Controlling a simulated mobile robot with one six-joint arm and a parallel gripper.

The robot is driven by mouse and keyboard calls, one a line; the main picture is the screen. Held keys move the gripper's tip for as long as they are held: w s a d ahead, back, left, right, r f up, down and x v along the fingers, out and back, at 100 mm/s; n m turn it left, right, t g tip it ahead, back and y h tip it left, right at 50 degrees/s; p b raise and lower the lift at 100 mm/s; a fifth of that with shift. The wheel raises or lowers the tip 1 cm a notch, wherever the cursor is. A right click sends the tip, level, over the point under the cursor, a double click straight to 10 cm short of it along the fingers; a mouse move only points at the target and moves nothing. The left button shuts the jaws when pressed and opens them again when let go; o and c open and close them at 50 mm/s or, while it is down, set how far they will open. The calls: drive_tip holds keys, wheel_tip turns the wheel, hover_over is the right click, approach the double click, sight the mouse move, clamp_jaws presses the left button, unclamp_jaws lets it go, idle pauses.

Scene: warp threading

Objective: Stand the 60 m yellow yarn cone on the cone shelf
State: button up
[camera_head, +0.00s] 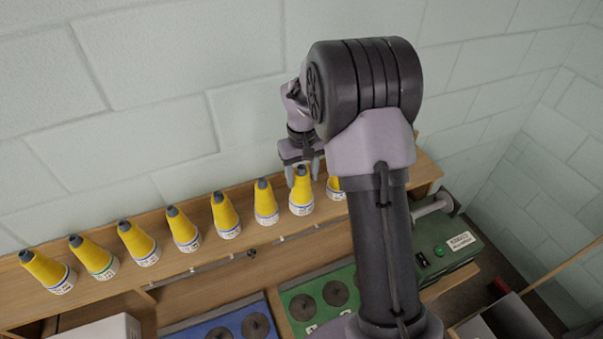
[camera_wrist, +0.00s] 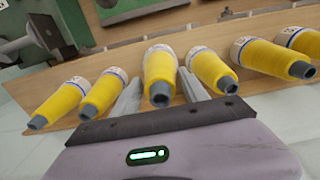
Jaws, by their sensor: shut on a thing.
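Several yellow yarn cones with grey tips stand in a row on the wooden cone shelf (camera_head: 425,172) along the wall. My gripper (camera_head: 302,168) is over the right part of the row, shut on one yellow yarn cone (camera_head: 301,196). In the wrist view this held cone (camera_wrist: 159,72) sits between the two fingers, tip toward the palm. Its base looks in line with its neighbours; I cannot tell whether it touches the shelf. The labels are too small to read, so I cannot tell which cone is the 60 m one.
A neighbouring cone (camera_head: 266,203) stands close on the left, and another (camera_head: 336,187) on the right is partly hidden by my arm. Below the shelf are a blue panel (camera_head: 195,329), a green panel (camera_head: 309,300) and a green machine (camera_head: 445,245). The wall is directly behind.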

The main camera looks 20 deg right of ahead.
drive_tip(key=w+d, duration=0.2)
drive_tip(key=w, duration=0.1)
drive_tip(key=shift+w+f, duration=0.15)
drive_tip(key=shift+f, duration=0.05)
wheel_tip(320, 180, down, 4)
drive_tip(key=shift+r, duration=0.1)
drive_tip(key=o, duration=1.1)
